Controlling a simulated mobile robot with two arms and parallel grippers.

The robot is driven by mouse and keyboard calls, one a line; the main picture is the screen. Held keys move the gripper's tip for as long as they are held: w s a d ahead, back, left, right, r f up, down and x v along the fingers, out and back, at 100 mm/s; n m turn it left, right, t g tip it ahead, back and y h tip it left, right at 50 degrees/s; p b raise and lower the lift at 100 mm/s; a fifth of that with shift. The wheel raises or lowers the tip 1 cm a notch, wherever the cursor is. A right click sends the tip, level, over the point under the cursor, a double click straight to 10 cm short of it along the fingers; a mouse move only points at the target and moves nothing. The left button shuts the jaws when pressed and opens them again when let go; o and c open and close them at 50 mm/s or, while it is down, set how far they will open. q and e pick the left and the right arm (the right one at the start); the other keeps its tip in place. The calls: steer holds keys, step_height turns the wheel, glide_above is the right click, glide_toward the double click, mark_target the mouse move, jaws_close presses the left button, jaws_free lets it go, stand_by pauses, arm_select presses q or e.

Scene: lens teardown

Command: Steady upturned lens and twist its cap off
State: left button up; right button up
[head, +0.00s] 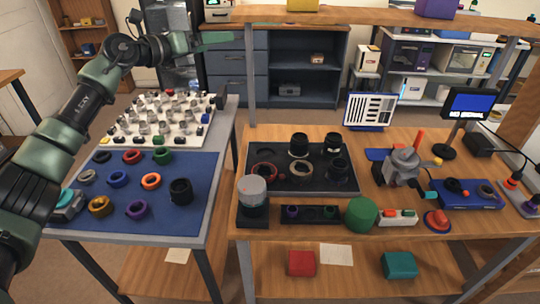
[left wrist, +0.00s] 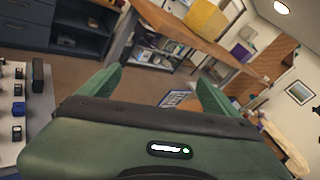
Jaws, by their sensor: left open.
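A black cylinder with a grey top (head: 253,190) stands upright at the front left of the wooden bench (head: 420,150); it may be the upturned lens, but I cannot tell for sure. Several black lens-like cylinders, such as one at the back (head: 299,145), stand on a dark tray (head: 270,183). My left gripper (head: 216,40) is raised at the upper left, far from the lenses. In the left wrist view its two green fingers (left wrist: 160,78) are apart with nothing between them. My right gripper is not in view.
A blue mat (head: 110,178) with coloured rings and a white rack (head: 150,135) of small parts lie on the left table.

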arm_select(q)
steer(key=s+d+f+m+g, duration=0.3)
steer(key=d, duration=0.4)
steer(key=s+d+f+m+g, duration=0.3)
steer(key=d, duration=0.4)
steer(key=m+g+y, duration=0.5)
steer(key=m+y, duration=0.8)
steer(key=y, duration=0.2)
glide_toward(254, 184)
steer(key=x, duration=1)
steer(key=shift+a+f, duration=0.1)
steer(key=shift+f, duration=0.1)
